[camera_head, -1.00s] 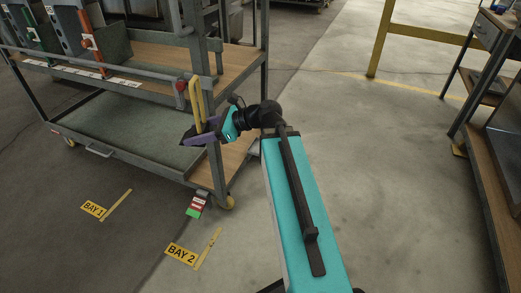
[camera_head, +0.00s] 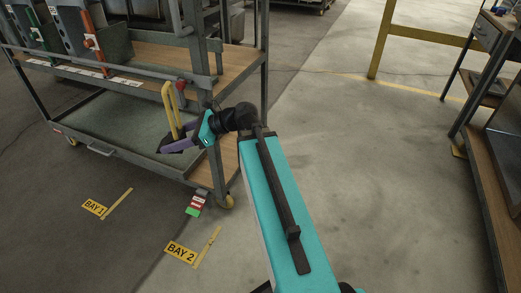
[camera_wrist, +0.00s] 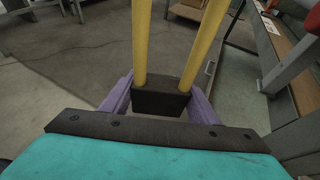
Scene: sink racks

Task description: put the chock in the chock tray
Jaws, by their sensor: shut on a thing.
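The chock is a dark block with a tall yellow handle (camera_head: 171,108); in the wrist view its black body (camera_wrist: 160,102) sits between the purple fingers. My gripper (camera_head: 180,146) is shut on it and holds it roughly upright. A low tray with a grey-green lining (camera_head: 105,122) forms the lower level of the cart and looks like the chock tray. In the head view the chock overlaps the tray's right front part. Its underside is hidden, and I cannot tell its height above the lining.
A cart post (camera_head: 216,165) stands close beside my gripper. The cart's upper shelf (camera_head: 150,62) and front rail (camera_head: 110,62) overhang the tray. A wooden lower board (camera_head: 228,155) lies right of the tray. Floor markings BAY 1 and BAY 2 (camera_head: 180,251) lie in front.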

